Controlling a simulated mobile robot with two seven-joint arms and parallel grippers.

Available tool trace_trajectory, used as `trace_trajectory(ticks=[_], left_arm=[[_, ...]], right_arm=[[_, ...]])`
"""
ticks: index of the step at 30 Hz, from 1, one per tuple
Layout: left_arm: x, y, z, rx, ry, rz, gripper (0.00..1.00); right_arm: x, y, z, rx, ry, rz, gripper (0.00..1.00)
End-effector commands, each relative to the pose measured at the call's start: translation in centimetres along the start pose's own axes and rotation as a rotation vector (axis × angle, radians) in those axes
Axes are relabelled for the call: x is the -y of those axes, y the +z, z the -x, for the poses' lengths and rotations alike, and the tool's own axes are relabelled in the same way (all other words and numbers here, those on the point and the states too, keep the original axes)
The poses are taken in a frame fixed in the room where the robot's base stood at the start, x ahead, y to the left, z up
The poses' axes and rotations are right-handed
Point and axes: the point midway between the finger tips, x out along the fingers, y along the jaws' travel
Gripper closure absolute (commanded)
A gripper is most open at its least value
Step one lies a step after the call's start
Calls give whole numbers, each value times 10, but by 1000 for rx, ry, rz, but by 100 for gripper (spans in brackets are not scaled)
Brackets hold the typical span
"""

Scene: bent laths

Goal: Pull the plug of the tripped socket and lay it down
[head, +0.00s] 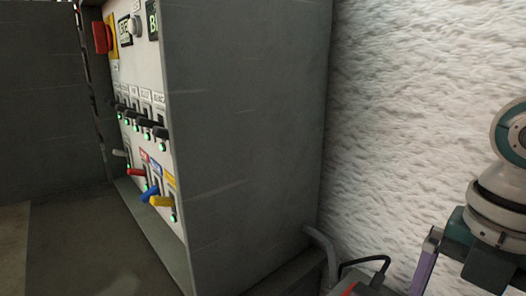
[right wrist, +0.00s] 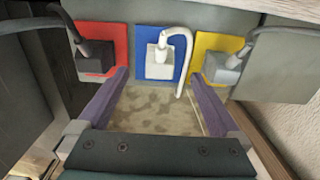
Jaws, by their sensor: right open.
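In the right wrist view three plugs sit in a row of sockets: a dark plug (right wrist: 96,60) on a red plate (right wrist: 116,38), a white plug (right wrist: 158,57) on a blue plate (right wrist: 143,42), and a grey plug (right wrist: 222,66) on a yellow plate (right wrist: 205,43). My right gripper (right wrist: 160,80) is open and empty, its purple fingers pointing toward the row, one either side of the white plug's line. In the head view a purple finger (head: 428,258) shows at lower right. Which socket is tripped I cannot tell. My left gripper is out of view.
A grey cabinet (head: 245,120) carries a panel with black switches (head: 147,122), green lights and red (head: 136,172), blue (head: 150,192) and yellow (head: 161,201) levers. A rough white wall (head: 420,110) stands at right. Cords arch over the outer plugs.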

Motion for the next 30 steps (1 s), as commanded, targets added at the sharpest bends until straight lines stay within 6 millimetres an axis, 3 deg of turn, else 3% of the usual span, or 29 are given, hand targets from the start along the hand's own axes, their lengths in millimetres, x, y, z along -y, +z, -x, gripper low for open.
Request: trace_trajectory(ticks=[3, 12, 30], left_arm=[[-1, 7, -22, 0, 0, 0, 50], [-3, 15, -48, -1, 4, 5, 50], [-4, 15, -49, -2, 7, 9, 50]], right_arm=[[0, 0, -25, -1, 0, 0, 0], [0, 0, -59, -1, 0, -1, 0], [0, 0, -62, 0, 1, 0, 0]])
